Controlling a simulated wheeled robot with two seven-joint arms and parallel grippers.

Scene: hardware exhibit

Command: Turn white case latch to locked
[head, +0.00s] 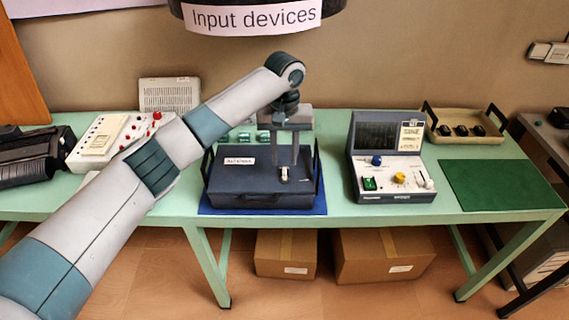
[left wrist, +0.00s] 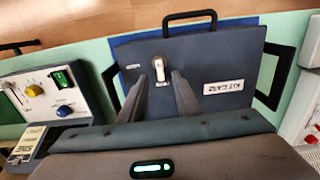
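The dark blue-grey case (head: 232,190) lies shut on a blue mat (head: 310,207) on the green table. Its white latch (head: 284,174) is a small lever on the lid, also seen in the left wrist view (left wrist: 156,68). There the lever points toward the lower edge of the picture, to one of two small labels, too small to read. My left gripper (head: 287,160) points down over the lid at the latch. In the left wrist view its fingers (left wrist: 160,78) are apart, with the latch showing between them; contact cannot be told. My right gripper is out of view.
A control box (head: 392,185) with coloured knobs stands right of the case. A green mat (head: 500,185) farther right is bare. A tray (head: 465,138) holds several dark items behind it. A white panel (head: 105,140) with red knobs stands left. The case has upright side handles.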

